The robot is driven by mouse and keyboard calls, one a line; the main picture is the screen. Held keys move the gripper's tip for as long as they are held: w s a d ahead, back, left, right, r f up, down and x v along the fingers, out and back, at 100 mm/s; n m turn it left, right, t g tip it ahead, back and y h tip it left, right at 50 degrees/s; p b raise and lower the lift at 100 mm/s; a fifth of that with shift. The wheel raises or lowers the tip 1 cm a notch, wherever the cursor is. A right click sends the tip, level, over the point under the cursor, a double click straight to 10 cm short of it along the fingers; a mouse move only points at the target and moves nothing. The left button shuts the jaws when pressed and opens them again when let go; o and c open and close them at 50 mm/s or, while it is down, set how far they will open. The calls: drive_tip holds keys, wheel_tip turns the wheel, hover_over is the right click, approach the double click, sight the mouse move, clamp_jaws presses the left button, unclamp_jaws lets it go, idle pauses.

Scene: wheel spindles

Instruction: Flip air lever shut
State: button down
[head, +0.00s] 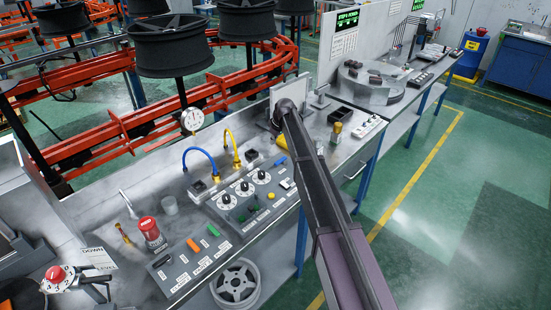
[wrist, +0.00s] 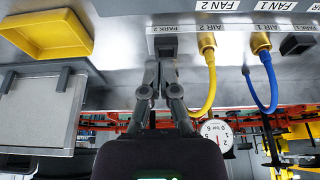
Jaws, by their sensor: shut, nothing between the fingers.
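No air lever stands out clearly in either view. In the wrist view, which is upside down, a brass AIR 2 fitting (wrist: 207,43) carries a yellow hose (wrist: 207,90). A brass AIR 1 fitting (wrist: 261,43) carries a blue hose (wrist: 270,85). My gripper (wrist: 160,72) is shut and empty, its fingertips by the dark PARK 2 block (wrist: 166,47), to the left of the AIR 2 fitting. I cannot tell whether they touch the block. In the head view my arm hides the gripper. The blue hose (head: 201,153) and yellow hose (head: 230,139) stand left of my arm.
A dial gauge (head: 192,119) stands behind the hoses. A red button (head: 149,228) and a panel of knobs (head: 245,187) are on the bench. A yellow tray (wrist: 45,35) and a grey plate (wrist: 40,112) lie left of the gripper in the wrist view. Wheels hang at the back.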

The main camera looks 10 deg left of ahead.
drive_tip(key=shift+f, duration=0.15)
drive_tip(key=b+x, duration=0.9)
drive_tip(key=x, duration=0.1)
drive_tip(key=shift+b, duration=0.4)
drive_tip(key=shift+s+d, duration=1)
drive_tip(key=shift+d, duration=0.15)
drive_tip(key=shift+s+d, duration=0.25)
drive_tip(key=shift+d, duration=0.25)
drive_tip(key=shift+a, duration=0.15)
